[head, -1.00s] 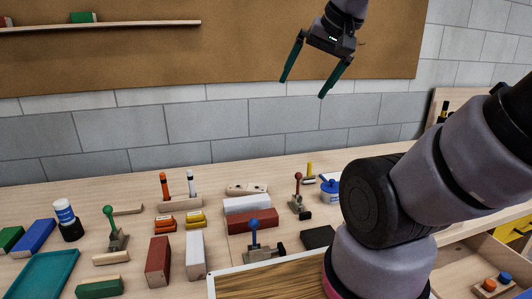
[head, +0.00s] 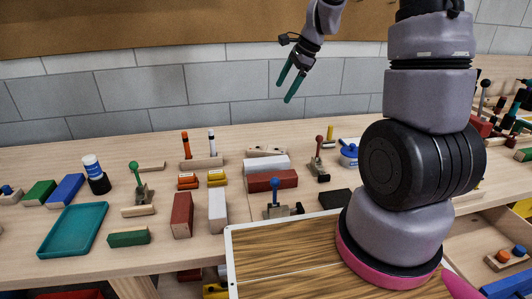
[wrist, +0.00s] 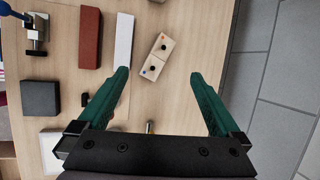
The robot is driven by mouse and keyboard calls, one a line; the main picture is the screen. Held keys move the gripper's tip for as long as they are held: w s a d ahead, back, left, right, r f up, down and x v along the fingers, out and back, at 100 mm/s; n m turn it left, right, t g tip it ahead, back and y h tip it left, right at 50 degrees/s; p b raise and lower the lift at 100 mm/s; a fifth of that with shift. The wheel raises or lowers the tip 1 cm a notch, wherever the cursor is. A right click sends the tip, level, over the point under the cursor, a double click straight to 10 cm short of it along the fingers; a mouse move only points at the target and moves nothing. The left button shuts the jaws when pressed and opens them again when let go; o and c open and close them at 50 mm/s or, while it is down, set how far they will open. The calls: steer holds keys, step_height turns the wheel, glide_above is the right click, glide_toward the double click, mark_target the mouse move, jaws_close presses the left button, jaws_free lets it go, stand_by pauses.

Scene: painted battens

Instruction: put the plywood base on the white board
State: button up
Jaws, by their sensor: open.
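The plywood base (head: 267,151) is a pale block with two dark knobs, lying flat behind the battens; the wrist view also shows orange and blue dots on it (wrist: 158,56). A white board (head: 266,164) lies just in front of it, along a red batten, and shows in the wrist view (wrist: 123,38). Another white piece (head: 217,210) stands nearer the front. My gripper (head: 288,93) is open and empty, high above the back of the bench. In the wrist view its green fingers (wrist: 164,77) are apart, with the plywood base beyond them.
A red-handled clamp (head: 318,160) stands to the right and a blue-handled clamp (head: 277,203) in front. A marker holder (head: 201,162) stands to the left. A grey block wall (head: 150,100) rises behind.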

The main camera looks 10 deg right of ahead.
steer(key=w+f+m+g, duration=0.1)
steer(key=w+f+m, duration=0.2)
steer(key=f, duration=0.5)
steer(key=w+f+m, duration=0.2)
steer(key=f, duration=0.5)
glide_above(267, 148)
steer(key=s+d, duration=0.2)
steer(key=d, duration=0.1)
step_height(267, 148, down, 6)
steer(key=shift+w+r, duration=0.1)
steer(key=shift+r, duration=0.15)
steer(key=shift+w+a+x, duration=0.1)
steer(key=shift+x, duration=1.3)
steer(key=shift+w+a+x, duration=0.1)
steer(key=shift+a+x, duration=0.05)
steer(key=shift+x, duration=1.25)
